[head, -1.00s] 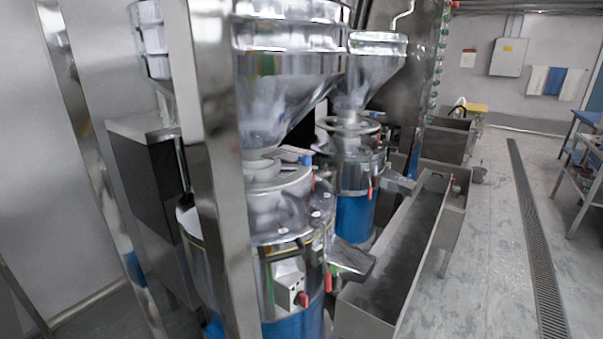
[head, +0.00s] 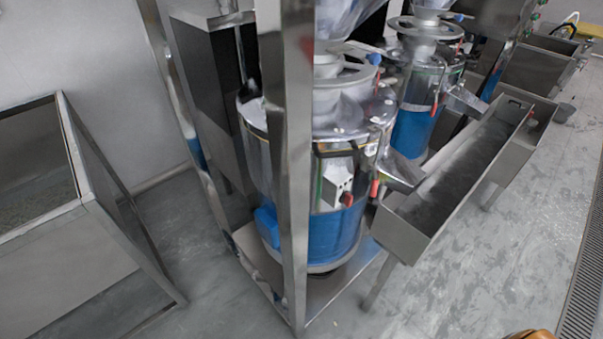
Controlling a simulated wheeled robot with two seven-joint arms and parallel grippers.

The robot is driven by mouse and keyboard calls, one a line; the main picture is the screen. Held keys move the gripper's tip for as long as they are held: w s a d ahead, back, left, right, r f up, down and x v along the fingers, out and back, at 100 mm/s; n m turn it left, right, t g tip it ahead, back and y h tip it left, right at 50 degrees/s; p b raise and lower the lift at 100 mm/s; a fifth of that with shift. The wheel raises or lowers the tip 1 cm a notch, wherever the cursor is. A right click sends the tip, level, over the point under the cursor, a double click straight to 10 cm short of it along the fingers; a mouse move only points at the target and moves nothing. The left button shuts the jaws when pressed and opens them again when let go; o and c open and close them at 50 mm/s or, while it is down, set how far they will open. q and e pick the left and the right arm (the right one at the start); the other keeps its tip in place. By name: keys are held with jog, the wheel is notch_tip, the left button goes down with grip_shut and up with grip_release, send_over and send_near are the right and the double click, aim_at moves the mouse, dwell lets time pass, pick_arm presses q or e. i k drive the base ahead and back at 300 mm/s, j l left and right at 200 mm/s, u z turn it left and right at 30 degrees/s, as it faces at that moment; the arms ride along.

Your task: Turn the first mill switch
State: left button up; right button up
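The nearest mill (head: 335,235) is a metal drum with a blue lower part, standing behind an upright steel post. A small light grey switch box (head: 337,178) is on its front, with a red knob (head: 347,199) at its lower right. A red-handled lever (head: 374,189) sits just right of the box, near the spout. A second mill (head: 411,130) of the same kind stands farther back. Neither of my grippers shows in the head view.
A long steel trough (head: 460,165) runs along the right of the mills. The steel post (head: 285,150) partly covers the nearest mill. A steel bin (head: 60,260) stands at the left. Floor (head: 480,270) is clear at front right. An unclear orange-brown shape (head: 528,335) shows at the bottom edge.

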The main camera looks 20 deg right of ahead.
aim_at(345, 198)
jog(key=l+u, duration=0.15)
jog(key=l, duration=1.55)
jog(key=l+u, duration=0.15)
jog(key=l, duration=1.55)
